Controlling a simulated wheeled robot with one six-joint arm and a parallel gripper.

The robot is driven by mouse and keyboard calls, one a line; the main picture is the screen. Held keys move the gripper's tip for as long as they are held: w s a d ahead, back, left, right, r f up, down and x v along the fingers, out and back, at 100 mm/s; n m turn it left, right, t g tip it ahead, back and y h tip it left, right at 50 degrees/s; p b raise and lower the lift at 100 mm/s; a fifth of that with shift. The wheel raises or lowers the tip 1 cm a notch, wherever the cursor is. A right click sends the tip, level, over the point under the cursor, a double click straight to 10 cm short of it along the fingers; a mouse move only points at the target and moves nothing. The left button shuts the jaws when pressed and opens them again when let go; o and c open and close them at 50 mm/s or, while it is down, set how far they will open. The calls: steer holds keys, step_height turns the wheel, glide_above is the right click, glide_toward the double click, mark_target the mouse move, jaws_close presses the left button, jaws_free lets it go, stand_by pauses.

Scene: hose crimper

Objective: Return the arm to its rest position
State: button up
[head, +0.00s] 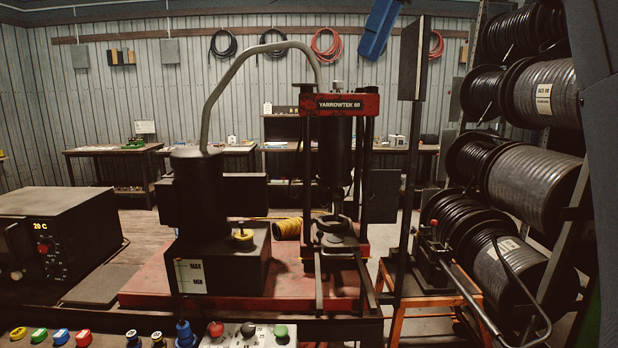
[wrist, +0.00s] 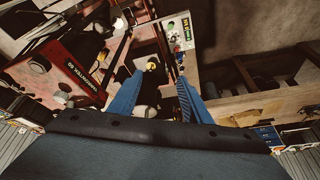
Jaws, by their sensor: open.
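My gripper (wrist: 160,82) shows in the wrist view as two blue fingers spread apart, with a clear gap and nothing held between the tips. The wrist view looks down from above, with the red crimper head (wrist: 84,80) at left and a control box with buttons (wrist: 180,32) beyond the fingertips. In the head view I cannot make out the fingertips. A blue slab (head: 380,28) hangs at the top edge, cut off by the frame; I cannot tell whether it is part of my arm. The crimper (head: 340,104) stands upright in the middle with its red top.
A dark cylinder with a bent grey pipe (head: 215,90) rises left of the crimper. Hose reels (head: 535,175) fill a rack at right. A hand-lever tool (head: 432,250) stands on an orange stand. A control box (head: 48,240) sits at left. Buttons (head: 248,331) line the front.

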steer(key=w+d+f+m+h+b, duration=0.1)
steer(key=d+f+m+b, duration=0.2)
steer(key=f, duration=1.5)
steer(key=w+d+f+m+h+b, duration=0.1)
steer(key=f+m+b, duration=0.3)
steer(key=f, duration=1.4)
steer(key=s+d+f+m+b, duration=0.1)
steer(key=s+f+m, duration=0.1)
steer(key=s+f, duration=0.4)
steer(key=s+d+f+m+h+b, duration=0.1)
steer(key=s+f+m, duration=0.1)
steer(key=s+f, duration=0.5)
steer(key=s+d+f+m+h+b, duration=0.1)
steer(key=s+f, duration=0.6)
steer(key=f, duration=0.9)
steer(key=shift+m, duration=0.4)
steer(key=shift+f, duration=0.1)
